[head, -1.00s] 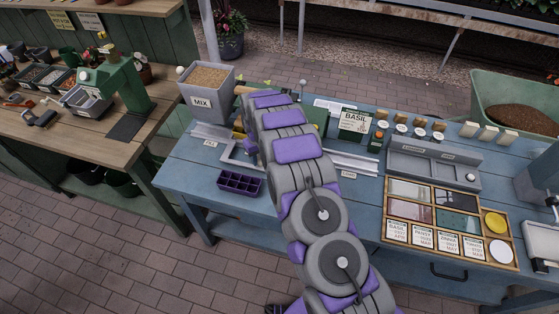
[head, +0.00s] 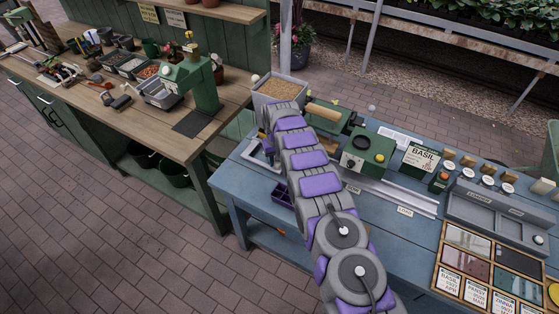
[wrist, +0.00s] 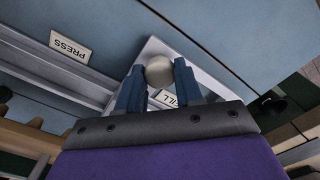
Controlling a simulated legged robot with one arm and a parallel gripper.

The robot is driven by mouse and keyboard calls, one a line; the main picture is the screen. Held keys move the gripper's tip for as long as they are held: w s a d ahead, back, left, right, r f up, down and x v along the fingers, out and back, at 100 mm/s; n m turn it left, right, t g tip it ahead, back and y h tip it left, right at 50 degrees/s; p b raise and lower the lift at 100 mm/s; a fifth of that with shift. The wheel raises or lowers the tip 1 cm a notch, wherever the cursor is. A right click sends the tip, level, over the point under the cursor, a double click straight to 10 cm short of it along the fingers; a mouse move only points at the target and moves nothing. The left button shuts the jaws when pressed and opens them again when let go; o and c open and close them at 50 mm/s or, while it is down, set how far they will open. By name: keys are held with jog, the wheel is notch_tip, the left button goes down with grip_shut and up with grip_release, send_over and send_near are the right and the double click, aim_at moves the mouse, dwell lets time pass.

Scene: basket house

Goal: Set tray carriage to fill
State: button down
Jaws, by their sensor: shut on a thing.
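My gripper (wrist: 157,72) is shut on a round cream knob (wrist: 160,69), with a blue finger on each side of it. The knob is over a pale grey plate or frame (wrist: 151,50), apparently the tray carriage. A partly covered label ending in "ILL" (wrist: 168,98) lies just behind the knob, between the fingers. In the head view a pale piece of the frame (head: 262,158) shows at the left end of the blue bench, below the hopper (head: 281,90). My arm hides most of the carriage and the gripper's tips there.
The grey rail (head: 395,196) runs right along the bench, with PRESS (head: 352,188) and LOAD (head: 405,211) labels. A green press machine (head: 367,152) stands behind the rail. A wooden bench (head: 130,95) is at left.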

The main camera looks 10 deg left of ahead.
jog(key=shift+a, duration=0.6)
jog(key=shift+w+d+r, duration=0.1)
jog(key=c, duration=1.2)
grip_release()
jog(key=o, duration=0.5)
jog(key=shift+a, duration=0.3)
jog(key=shift+c, duration=0.2)
jog(key=shift+d, duration=0.25)
jog(key=shift+d+r, duration=0.15)
jog(key=shift+r, duration=0.05)
notch_tip(320, 180, up, 17)
jog(key=p, duration=0.3)
jog(key=shift+w+a+f, duration=0.15)
jog(key=shift+a+f, duration=0.05)
jog(key=shift+a, duration=0.25)
